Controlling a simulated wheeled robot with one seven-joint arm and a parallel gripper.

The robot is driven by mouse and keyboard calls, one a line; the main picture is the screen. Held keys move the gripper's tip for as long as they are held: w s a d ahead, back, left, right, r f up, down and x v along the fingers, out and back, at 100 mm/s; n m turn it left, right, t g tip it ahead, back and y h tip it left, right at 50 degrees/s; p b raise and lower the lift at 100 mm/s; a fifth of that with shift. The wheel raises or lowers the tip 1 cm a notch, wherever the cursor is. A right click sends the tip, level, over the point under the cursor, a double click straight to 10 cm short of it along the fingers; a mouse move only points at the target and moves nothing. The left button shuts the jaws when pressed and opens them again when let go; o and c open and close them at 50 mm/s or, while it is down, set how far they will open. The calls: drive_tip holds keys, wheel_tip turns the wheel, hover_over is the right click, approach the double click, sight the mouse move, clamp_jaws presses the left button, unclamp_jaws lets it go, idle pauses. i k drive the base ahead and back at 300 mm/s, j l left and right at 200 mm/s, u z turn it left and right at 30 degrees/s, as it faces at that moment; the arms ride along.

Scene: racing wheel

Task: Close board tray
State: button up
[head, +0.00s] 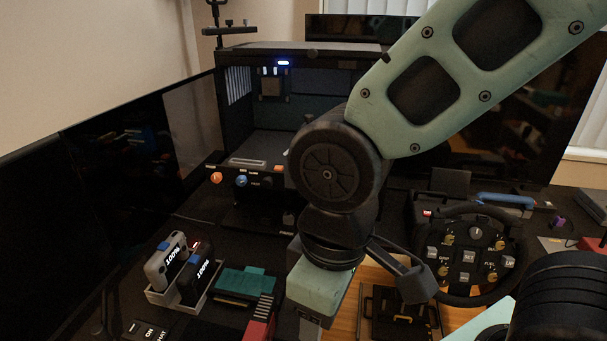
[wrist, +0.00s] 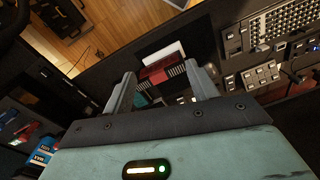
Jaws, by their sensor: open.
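I cannot tell for sure which part is the board tray. A dark open-fronted case (head: 330,95) stands at the back in the head view, with a panel of orange and blue knobs (head: 241,181) low at its front. A teal board-like piece (head: 246,282) lies on the desk left of my gripper, beside a red block (head: 261,328). My gripper (wrist: 163,76) is open and empty in the wrist view, pointing down at the desk. A red block with a white top (wrist: 163,67) and a bit of teal show beyond its fingers.
A grey holder (head: 212,298) with two labelled devices stands at the left. A black racing wheel (head: 468,255) is at the right. Dark screens (head: 130,155) flank the left side. A keyboard (wrist: 283,28) and switch panels show at the right in the wrist view.

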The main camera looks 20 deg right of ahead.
sight(259, 171)
drive_tip(key=i+l+u, duration=0.1)
drive_tip(key=l+u, duration=1)
